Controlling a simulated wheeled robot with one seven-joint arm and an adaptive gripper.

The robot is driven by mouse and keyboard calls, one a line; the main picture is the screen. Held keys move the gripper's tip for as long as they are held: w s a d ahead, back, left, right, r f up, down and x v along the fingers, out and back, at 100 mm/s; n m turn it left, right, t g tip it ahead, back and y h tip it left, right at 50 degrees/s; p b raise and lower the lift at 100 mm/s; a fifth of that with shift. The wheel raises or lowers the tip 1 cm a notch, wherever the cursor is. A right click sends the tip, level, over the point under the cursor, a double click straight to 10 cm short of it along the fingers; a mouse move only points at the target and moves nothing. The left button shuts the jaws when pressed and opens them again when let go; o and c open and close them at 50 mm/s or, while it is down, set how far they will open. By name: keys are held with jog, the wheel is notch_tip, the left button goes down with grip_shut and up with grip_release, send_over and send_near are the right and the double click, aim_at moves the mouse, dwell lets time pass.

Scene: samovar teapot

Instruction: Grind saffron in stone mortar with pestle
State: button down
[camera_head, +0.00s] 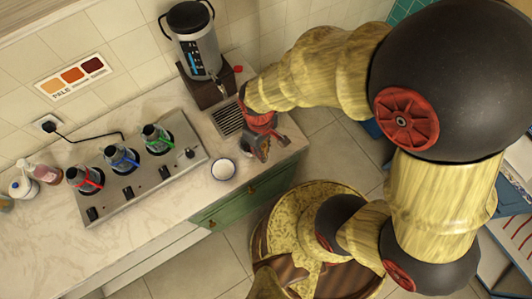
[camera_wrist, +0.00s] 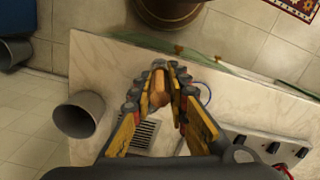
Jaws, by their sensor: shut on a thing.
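My gripper (camera_wrist: 167,74) is over the counter, near its right end in the head view, where it also shows (camera_head: 258,150). Its fingers are closed around a small tan-brown thing (camera_wrist: 160,90), mostly hidden between them; I cannot tell for sure that it is the pestle. A grey, round-mouthed vessel (camera_wrist: 80,115), possibly the stone mortar, is left of my gripper in the wrist view, at the counter's end and apart from the fingers. I cannot make out any saffron.
A white bowl with a blue rim (camera_head: 223,169) stands on the counter near my gripper. A samovar (camera_head: 197,55) stands behind, beside a metal drain grate (camera_head: 228,121). Bare counter (camera_head: 130,225) lies in front of the stove.

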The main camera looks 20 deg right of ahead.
jog(key=w+a+f+g+p, duration=0.1)
jog(key=w+a+f, duration=0.1)
jog(key=w, duration=0.9)
jog(key=shift+a+n, duration=0.25)
jog(key=shift+n, duration=0.05)
jog(key=shift+f, duration=0.2)
jog(key=shift+f+b, duration=2.5)
jog(key=shift+f, duration=1.35)
jog(key=shift+f, duration=0.25)
jog(key=shift+w, duration=0.1)
